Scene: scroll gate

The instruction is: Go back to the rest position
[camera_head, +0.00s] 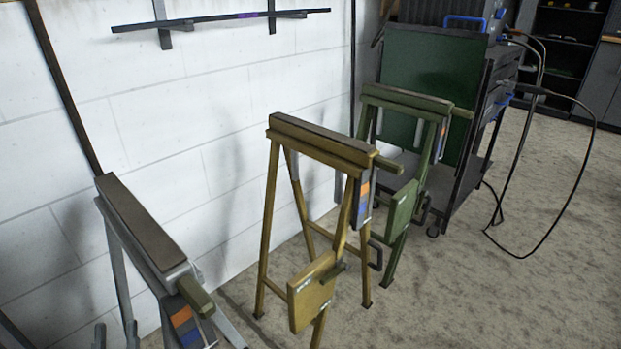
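Only a small grey part at the bottom left edge looks like my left gripper (99,337); most of it is cut off, and its opening cannot be made out. Nothing is seen held. My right gripper is not in view. Three trestle-like stands stand in a row along the white wall: a grey one (135,222) at the near left, a yellow one (318,143) in the middle and a green one (408,100) farther back. Each has a rounded bar end sticking out. The grey and yellow ones show orange and blue patches.
A dark wheeled cart (490,112) with a green panel (425,80) stands behind the green stand. Black cables (560,190) loop beside it. A dark rail (215,17) is on the white wall (230,85).

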